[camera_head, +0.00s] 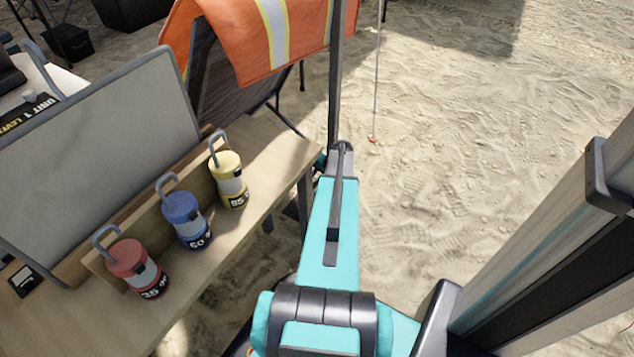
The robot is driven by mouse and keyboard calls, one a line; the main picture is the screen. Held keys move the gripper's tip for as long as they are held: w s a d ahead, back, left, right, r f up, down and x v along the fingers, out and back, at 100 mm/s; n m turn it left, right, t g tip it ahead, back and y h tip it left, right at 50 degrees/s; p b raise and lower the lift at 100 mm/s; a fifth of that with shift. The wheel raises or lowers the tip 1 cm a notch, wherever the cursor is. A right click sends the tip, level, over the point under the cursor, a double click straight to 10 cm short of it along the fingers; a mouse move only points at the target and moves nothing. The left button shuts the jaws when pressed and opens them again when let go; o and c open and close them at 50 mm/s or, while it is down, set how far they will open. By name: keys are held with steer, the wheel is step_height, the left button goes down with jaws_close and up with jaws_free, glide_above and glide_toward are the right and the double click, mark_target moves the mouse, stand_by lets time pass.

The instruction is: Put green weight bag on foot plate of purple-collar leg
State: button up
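I see no green weight bag in this view. No purple collar and no foot plate show either. A dark upright pole (336,75) comes down from the top edge and meets the far end of my teal arm in the picture; its foot is hidden and no coloured collar shows on it. My arm reaches up the middle of the picture. My gripper's fingers do not show, so I cannot see what they hold.
A wooden table (275,165) at left bears red (127,257), blue (182,208) and yellow (226,165) canisters with hook handles, before a grey panel (100,150). An orange cloth (240,40) hangs behind. A thin rod (377,75) stands in open sand.

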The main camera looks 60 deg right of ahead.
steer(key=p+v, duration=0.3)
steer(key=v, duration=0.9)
steer(key=shift+p, duration=0.3)
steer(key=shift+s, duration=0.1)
stand_by(0.4)
